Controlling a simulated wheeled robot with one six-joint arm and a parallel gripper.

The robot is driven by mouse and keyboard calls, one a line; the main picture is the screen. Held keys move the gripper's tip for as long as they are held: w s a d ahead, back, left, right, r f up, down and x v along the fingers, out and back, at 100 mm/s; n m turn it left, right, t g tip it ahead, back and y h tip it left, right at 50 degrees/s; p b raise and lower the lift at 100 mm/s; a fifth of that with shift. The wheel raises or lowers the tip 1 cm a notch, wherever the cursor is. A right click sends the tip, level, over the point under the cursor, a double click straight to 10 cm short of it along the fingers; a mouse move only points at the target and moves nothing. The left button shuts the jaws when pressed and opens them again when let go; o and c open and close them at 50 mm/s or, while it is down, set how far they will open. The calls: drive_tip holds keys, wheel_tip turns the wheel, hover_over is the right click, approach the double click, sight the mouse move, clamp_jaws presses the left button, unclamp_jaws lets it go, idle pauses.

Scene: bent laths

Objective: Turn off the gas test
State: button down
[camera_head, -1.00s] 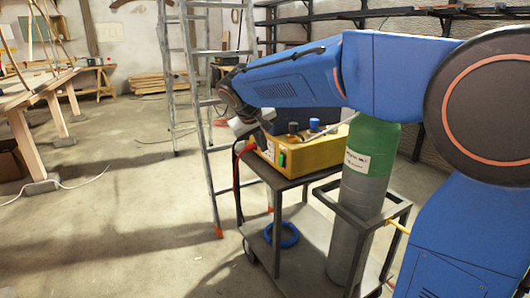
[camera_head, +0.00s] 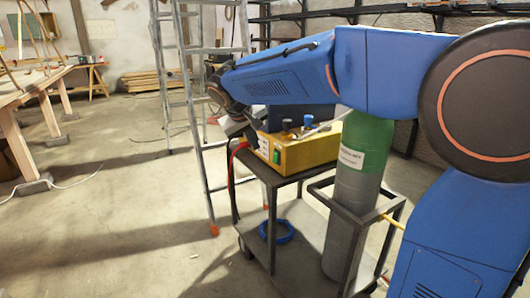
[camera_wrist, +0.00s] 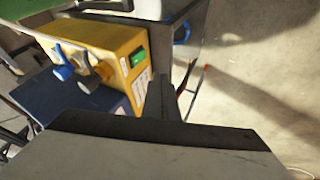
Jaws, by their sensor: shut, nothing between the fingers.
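A yellow box (camera_head: 308,152) sits on top of the dark cart, with a blue knob and a dark knob on its upper face. In the wrist view the yellow box (camera_wrist: 105,42) shows the blue knob (camera_wrist: 63,70), the grey knob (camera_wrist: 87,82) and a green switch (camera_wrist: 138,57) on its end panel. My gripper (camera_wrist: 164,92) is shut and empty, its fingers pointing at the labelled end panel just below the green switch; I cannot tell whether they touch. A gas cylinder (camera_head: 366,145), green above and grey below, stands upright in the cart's frame.
The dark metal cart (camera_head: 270,178) carries a blue ring (camera_head: 277,232) on its lower shelf. A red cable (camera_head: 237,152) hangs at its left end. A stepladder (camera_head: 200,165) stands close on the left. Open floor lies further left, before a wooden workbench (camera_head: 30,92).

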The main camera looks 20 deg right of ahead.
sight(276, 157)
drive_tip(key=x, duration=0.3)
drive_tip(key=d+x, duration=0.1)
drive_tip(key=x, duration=0.3)
drive_tip(key=d+x, duration=0.1)
drive_tip(key=x, duration=0.3)
drive_tip(key=shift+r, duration=0.25)
drive_tip(key=shift+w+d+f, duration=0.1)
drive_tip(key=shift+w+d, duration=0.15)
drive_tip(key=shift+d, duration=0.45)
drive_tip(key=shift+d+f, duration=0.15)
drive_tip(key=shift+d, duration=0.1)
drive_tip(key=shift+r, duration=0.85)
